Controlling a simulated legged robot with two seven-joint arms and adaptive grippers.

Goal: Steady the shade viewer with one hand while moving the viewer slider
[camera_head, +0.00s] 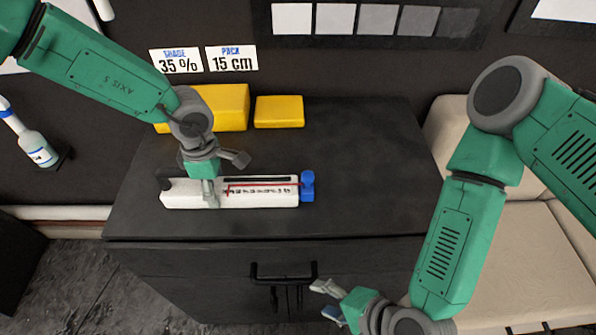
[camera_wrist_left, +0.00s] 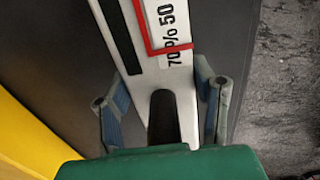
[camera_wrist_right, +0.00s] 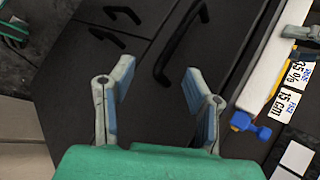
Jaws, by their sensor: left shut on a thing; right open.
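The shade viewer (camera_head: 180,197) is a long white bar lying flat on the dark cabinet top, with printed percentages and a black slot. A red outline (camera_head: 228,190) runs along the scale. A blue piece (camera_head: 307,186), apparently the slider, sits at its right end and also shows in the right wrist view (camera_wrist_right: 250,125). My left gripper (camera_head: 222,180) is shut across the bar's left part; the left wrist view shows a finger on each side, near the "70%" print (camera_wrist_left: 173,52). My right gripper (camera_head: 327,301) is open and empty, in front of the cabinet, apart from the viewer.
Yellow blocks (camera_head: 279,111) stand behind the viewer. Signs read shade 35% (camera_head: 177,61) and pack 15 cm (camera_head: 231,59). Grey swatches (camera_head: 377,20) hang above. The cabinet top (camera_head: 370,165) is clear right of the viewer. A black handle (camera_head: 284,278) juts from the cabinet front.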

